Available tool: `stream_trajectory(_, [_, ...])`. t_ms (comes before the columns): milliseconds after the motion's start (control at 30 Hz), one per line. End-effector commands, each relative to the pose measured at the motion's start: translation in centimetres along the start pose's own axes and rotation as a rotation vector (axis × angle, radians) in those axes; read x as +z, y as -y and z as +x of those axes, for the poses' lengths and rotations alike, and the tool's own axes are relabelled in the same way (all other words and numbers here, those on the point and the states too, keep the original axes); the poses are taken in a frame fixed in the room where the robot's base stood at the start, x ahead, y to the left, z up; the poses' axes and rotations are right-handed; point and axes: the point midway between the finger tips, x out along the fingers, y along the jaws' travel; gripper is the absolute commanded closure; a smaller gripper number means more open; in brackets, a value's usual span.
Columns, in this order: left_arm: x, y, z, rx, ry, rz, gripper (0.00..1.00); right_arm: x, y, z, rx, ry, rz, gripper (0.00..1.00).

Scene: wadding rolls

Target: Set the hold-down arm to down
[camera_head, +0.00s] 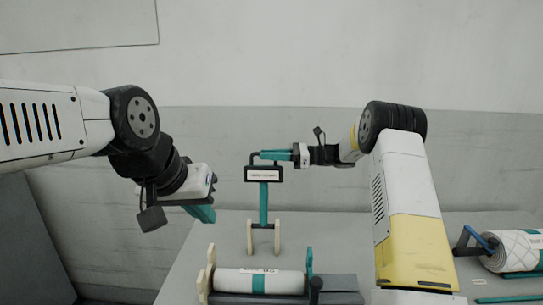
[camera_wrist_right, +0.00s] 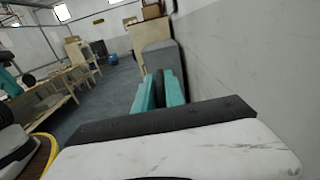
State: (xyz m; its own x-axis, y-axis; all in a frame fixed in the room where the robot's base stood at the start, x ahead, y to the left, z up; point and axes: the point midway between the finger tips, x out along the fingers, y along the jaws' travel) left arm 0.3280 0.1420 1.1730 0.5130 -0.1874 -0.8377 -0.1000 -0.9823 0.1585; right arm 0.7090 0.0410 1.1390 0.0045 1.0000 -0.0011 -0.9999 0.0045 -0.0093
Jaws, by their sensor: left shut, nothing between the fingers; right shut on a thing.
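The hold-down arm (camera_head: 263,200) is a teal bar that stands upright behind the front roll. It rises from a pair of cream legs (camera_head: 263,238) and carries a white label plate in a black frame (camera_head: 263,174) and a black handle at its top. My right gripper (camera_head: 262,155) is shut on the black handle, coming from the right. The right wrist view shows a dark piece between its teal fingers (camera_wrist_right: 160,90). My left gripper (camera_head: 208,212) is shut and empty, left of the arm and above the table, touching nothing that I can see.
A white wadding roll with a teal band (camera_head: 228,281) lies in a cradle with cream and teal end pieces at the front of the table. Another roll (camera_head: 516,249) with a black and blue bracket lies at the right. Bare table (camera_head: 330,240) shows between them.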

Motion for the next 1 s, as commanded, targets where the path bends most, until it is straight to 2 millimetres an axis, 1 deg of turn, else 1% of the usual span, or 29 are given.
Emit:
stream_trajectory(133, [0.0,0.0,0.0,0.000,0.000,0.000,1.00,0.5,-0.8,-0.1,-0.004,0.003,-0.036,1.00])
stream_trajectory(267, [0.0,0.0,0.0,0.000,0.000,0.000,1.00,0.8,-2.4,-0.1,-0.002,0.004,-0.099,1.00])
stream_trajectory(467, [0.0,0.0,0.0,0.000,0.000,0.000,1.00,1.1,-6.0,-0.2,-0.002,0.004,-0.240,1.00])
stream_trajectory(700, [0.0,0.0,0.0,0.000,0.000,0.000,1.00,0.7,-10.4,-0.2,-0.002,0.004,-0.414,1.00])
stream_trajectory(833, [0.0,0.0,0.0,0.000,0.000,0.000,1.00,0.3,-12.3,-0.1,-0.001,0.005,-0.493,1.00])
stream_trajectory(1000, [0.0,0.0,0.0,0.000,0.000,0.000,1.00,-0.3,-14.0,-0.1,0.000,0.004,-0.493,1.00])
